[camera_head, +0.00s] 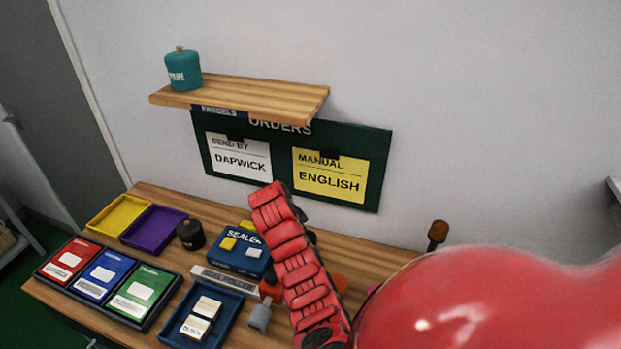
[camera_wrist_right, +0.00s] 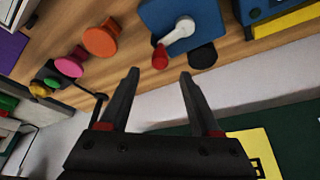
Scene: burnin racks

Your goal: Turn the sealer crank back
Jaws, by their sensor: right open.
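A grey crank arm (camera_wrist_right: 178,33) with a red knob (camera_wrist_right: 160,57) sits on a blue housing (camera_wrist_right: 205,12) on the wooden bench in the right wrist view. My right gripper (camera_wrist_right: 160,82) is open and empty, its fingertips pointing toward the crank but apart from the knob. In the head view, the blue box lettered SEALER (camera_head: 238,262) stands on the bench. My left gripper is not in view.
A blue tray (camera_head: 232,327) with pale blocks and a dark tray (camera_head: 50,282) of red, blue and green packs lie in front. Orange (camera_wrist_right: 100,40) and pink (camera_wrist_right: 70,64) knobs stand near the crank. A shelf (camera_head: 240,92) overhangs the bench, above a green board (camera_head: 282,188).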

